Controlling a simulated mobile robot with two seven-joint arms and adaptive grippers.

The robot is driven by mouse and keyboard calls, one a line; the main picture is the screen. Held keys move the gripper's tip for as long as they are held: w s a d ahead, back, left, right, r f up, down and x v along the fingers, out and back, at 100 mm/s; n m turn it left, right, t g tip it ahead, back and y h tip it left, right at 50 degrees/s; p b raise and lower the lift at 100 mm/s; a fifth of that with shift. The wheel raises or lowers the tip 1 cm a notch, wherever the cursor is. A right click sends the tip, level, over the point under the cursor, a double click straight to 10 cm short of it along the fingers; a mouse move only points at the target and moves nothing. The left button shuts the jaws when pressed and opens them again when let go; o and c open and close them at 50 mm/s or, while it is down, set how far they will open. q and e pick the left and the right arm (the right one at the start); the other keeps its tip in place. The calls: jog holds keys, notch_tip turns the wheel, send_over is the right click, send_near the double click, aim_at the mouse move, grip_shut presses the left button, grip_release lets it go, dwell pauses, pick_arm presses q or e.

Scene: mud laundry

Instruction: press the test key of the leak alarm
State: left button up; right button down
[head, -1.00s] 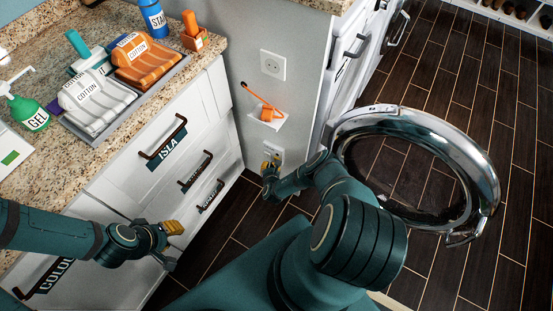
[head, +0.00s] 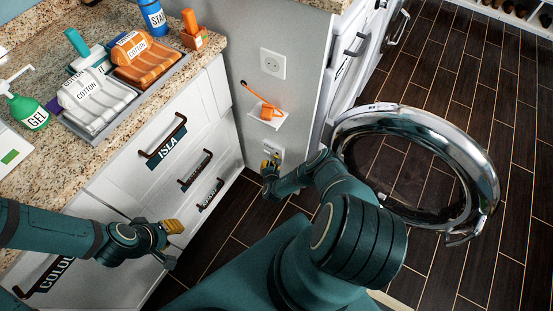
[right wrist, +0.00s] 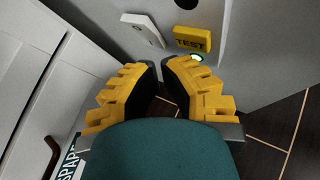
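The leak alarm (head: 279,152) is a small pale unit low on the grey wall end, partly hidden by my right gripper in the head view. In the right wrist view its yellow key marked TEST (right wrist: 193,39) shows clearly, with a small green light (right wrist: 197,58) just below. My right gripper (right wrist: 160,72) has yellow fingers with black pads. Its fingertips are together, empty, and just below and left of the key in that view; I cannot tell whether they touch the alarm. My left gripper (head: 170,245) is open and empty in front of the drawers.
An orange item on a white holder (head: 268,112) and a socket (head: 272,64) are above the alarm. Drawers (head: 185,160) stand left; an open round door (head: 420,165) juts out right.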

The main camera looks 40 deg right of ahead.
jog(key=shift+d, duration=0.15)
jog(key=shift+w+d, duration=0.2)
jog(key=shift+d, duration=0.05)
jog(key=shift+w+d, duration=0.15)
jog(key=shift+d, duration=0.25)
dwell(1.0)
jog(key=shift+a, duration=0.1)
jog(key=shift+s+a, duration=0.35)
jog(key=shift+a, duration=0.3)
jog(key=shift+s+a, duration=0.3)
jog(key=shift+a, duration=0.45)
jog(key=shift+s+a, duration=0.35)
jog(key=shift+a, duration=0.45)
jog(key=shift+s+a, duration=0.3)
jog(key=shift+a, duration=0.45)
